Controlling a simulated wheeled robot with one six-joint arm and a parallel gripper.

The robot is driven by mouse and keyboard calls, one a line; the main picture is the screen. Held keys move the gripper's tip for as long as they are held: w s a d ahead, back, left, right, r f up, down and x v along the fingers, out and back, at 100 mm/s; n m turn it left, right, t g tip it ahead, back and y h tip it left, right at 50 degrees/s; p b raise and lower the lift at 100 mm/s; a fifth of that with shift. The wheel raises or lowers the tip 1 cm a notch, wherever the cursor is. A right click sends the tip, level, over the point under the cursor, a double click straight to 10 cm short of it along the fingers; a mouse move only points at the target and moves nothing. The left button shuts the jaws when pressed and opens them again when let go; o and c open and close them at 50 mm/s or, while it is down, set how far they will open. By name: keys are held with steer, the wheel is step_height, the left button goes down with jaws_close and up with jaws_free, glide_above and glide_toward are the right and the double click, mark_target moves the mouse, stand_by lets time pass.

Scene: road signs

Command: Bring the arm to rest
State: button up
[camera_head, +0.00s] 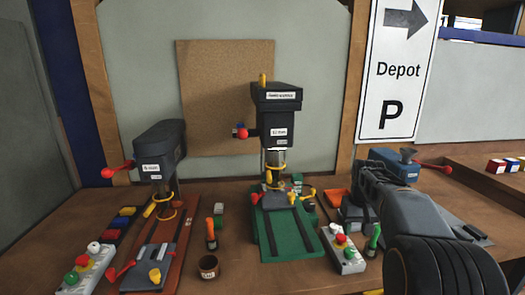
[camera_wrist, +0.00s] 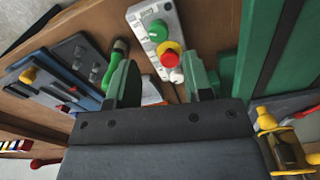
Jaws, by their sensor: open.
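My gripper (camera_wrist: 162,76) shows in the wrist view with its two green fingers apart and nothing between them. Beyond the fingers is a grey control box (camera_wrist: 152,12) with green, red-on-yellow and white buttons. In the head view my arm (camera_head: 410,215) reaches in from the lower right, over the right part of the bench. The control box also shows there (camera_head: 346,262), just left of my arm. My arm hides part of the blue-headed machine (camera_head: 392,165). I cannot tell whether the arm is moving.
A tall drill press on a green base (camera_head: 288,244) stands mid-bench. Another on an orange-brown base (camera_head: 130,255) stands left, by a second control box (camera_head: 88,268). A dark cup (camera_head: 208,267) and a green-handled tool (camera_head: 374,240) are near the front. A Depot sign (camera_head: 398,70) stands behind.

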steer(key=s+a+f+t, duration=0.1)
steer(key=s+a, duration=0.4)
steer(key=s, duration=0.6)
steer(key=s+a+f+t, duration=0.2)
steer(key=s+a, duration=0.4)
steer(key=s, duration=0.5)
steer(key=shift+s+f+n+t, duration=0.3)
steer(key=shift+f+n, duration=0.1)
steer(key=shift+f, duration=0.3)
